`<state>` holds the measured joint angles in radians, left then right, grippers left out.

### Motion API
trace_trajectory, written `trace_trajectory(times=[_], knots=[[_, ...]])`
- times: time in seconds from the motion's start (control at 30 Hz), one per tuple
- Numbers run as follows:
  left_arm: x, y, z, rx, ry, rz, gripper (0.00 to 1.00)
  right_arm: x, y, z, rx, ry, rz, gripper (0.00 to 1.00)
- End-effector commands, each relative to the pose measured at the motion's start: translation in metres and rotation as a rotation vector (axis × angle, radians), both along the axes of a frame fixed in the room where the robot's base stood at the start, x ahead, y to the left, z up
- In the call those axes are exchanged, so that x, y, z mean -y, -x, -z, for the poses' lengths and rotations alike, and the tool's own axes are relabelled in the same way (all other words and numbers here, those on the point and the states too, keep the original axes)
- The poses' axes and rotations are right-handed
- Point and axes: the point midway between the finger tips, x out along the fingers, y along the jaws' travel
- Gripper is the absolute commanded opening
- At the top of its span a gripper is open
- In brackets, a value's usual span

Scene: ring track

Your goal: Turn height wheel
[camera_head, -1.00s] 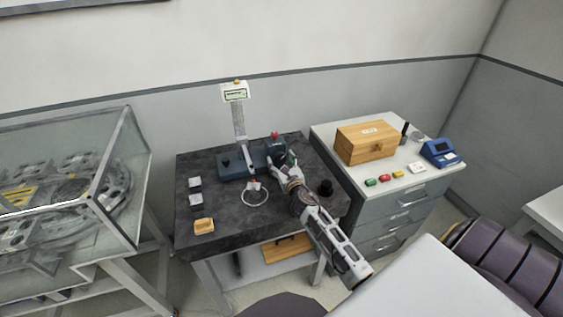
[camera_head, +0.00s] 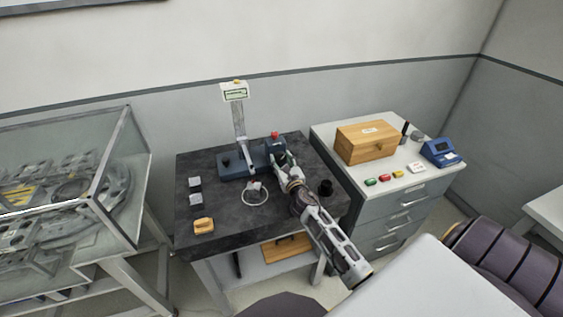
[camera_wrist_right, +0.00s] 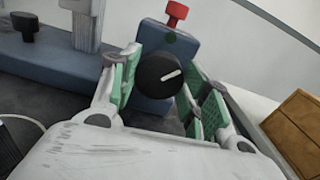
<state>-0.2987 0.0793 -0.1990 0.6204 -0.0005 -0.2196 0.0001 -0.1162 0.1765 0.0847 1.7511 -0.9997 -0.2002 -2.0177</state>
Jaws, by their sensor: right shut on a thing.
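The height wheel (camera_wrist_right: 158,76) is a black round knob with a white mark, on the near face of a blue-grey block in the right wrist view. The block belongs to the blue-grey device (camera_head: 243,163) on the dark table. My right gripper (camera_wrist_right: 165,80) has its green-padded fingers on both sides of the wheel and is shut on it. In the head view my right gripper (camera_head: 280,158) is at the right end of the device and covers the wheel. A red knob (camera_wrist_right: 176,13) tops the block. My left gripper is not in view.
The dark table (camera_head: 225,225) also holds a white ring (camera_head: 255,197), a tan block (camera_head: 204,225), two small grey blocks and a black cup (camera_head: 325,187). A drawer cabinet (camera_head: 385,205) with a wooden box (camera_head: 366,142) stands close on the right. A glass case (camera_head: 65,185) stands left.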

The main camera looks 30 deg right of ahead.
Motion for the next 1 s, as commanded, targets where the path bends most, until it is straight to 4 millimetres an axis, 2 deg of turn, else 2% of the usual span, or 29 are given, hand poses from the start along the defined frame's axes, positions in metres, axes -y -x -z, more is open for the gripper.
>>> trace_trajectory(times=[0.63,1.0], knots=[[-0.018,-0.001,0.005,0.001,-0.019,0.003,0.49,0.001,0.000,0.001,0.099,-0.412,0.000,0.23],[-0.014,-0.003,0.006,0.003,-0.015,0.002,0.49,0.002,0.001,0.001,0.137,-0.576,0.000,0.23]])
